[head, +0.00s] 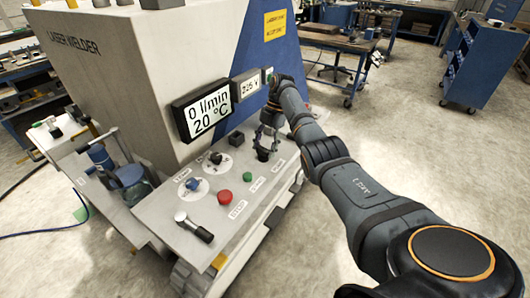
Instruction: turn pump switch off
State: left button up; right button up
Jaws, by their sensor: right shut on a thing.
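My right gripper (268,140) reaches down to the right side of the control panel (165,215) of the laser welder. It is shut on a black knob (263,154), which I take to be the pump switch; its label is too small to read, and the fingers hide part of the knob. I cannot tell which way the switch is turned. The large display (207,108) behind the panel reads 0 l/min and 20 °C. My left gripper is not in view.
A smaller display (250,86) stands beside the large one. A blue cabinet (485,62) stands far right on open floor.

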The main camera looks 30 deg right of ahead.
jog(key=shift+n+g+b, duration=0.3)
jog(key=shift+n+b, duration=0.4)
jog(key=shift+n, duration=0.1)
jog(key=o, duration=1.2)
jog(key=shift+c, duration=0.2)
